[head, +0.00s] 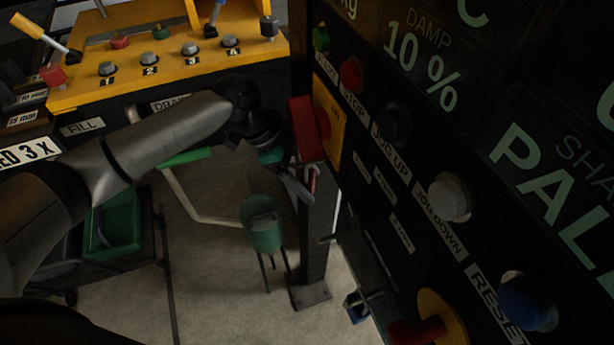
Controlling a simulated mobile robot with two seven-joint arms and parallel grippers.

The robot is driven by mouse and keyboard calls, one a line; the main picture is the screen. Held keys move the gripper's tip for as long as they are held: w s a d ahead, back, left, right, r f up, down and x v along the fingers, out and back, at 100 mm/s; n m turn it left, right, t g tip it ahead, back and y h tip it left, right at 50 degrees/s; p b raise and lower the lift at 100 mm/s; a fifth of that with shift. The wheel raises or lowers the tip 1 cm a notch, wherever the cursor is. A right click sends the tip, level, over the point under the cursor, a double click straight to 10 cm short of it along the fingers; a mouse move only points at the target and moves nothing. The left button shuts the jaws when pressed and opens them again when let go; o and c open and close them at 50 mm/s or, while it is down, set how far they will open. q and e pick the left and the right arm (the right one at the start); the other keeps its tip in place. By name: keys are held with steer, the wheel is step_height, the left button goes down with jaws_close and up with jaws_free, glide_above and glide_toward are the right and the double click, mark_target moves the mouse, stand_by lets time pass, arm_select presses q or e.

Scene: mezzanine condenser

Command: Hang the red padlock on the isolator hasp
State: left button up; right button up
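The isolator is a red block-like handle (306,128) on a yellow plate (329,122), on the left edge of the dark panel. My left gripper (300,186) is just below the handle, seen from behind and in shadow. A small red piece (313,178) shows by its fingertips. It may be the red padlock or part of the hasp; I cannot tell which, nor whether the fingers are closed on it. The hasp itself is not clearly visible. My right gripper is not in view.
The panel (400,190) with several buttons fills the right side.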

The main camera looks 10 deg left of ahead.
arm_select(q)
steer(key=shift+o, duration=1.2)
